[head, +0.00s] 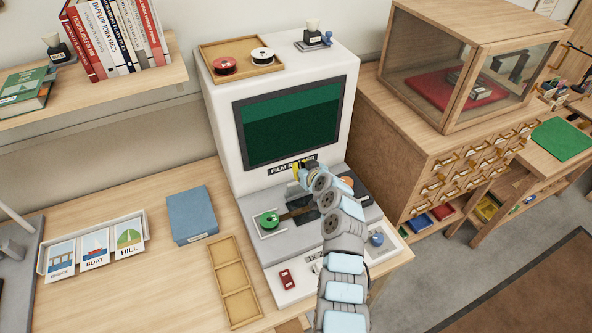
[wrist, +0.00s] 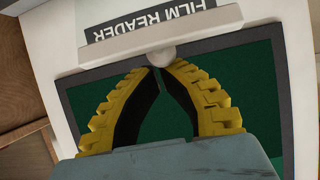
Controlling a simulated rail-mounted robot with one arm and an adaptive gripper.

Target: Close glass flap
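The white film reader (head: 222,130) stands on the desk with a dark green screen (head: 290,125). My gripper (head: 301,172) is in front of the reader, just below the screen and at its label. In the wrist view the yellow fingers (wrist: 157,70) meet or almost meet at the tips, with nothing seen between them. The tips are at a round pale knob (wrist: 155,57) on a pale bar beside the FILM READER label; I cannot tell whether they touch. The clear pane of the glass flap cannot be made out, and my arm hides part of the reader's base.
A green reel (head: 268,220) sits on the reader's left deck, and a blue knob (head: 376,239) is at the right. An empty wooden tray (head: 235,280) and a blue box (head: 191,214) lie to the left. A glass-fronted case (head: 455,70) stands on the cabinet at the right.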

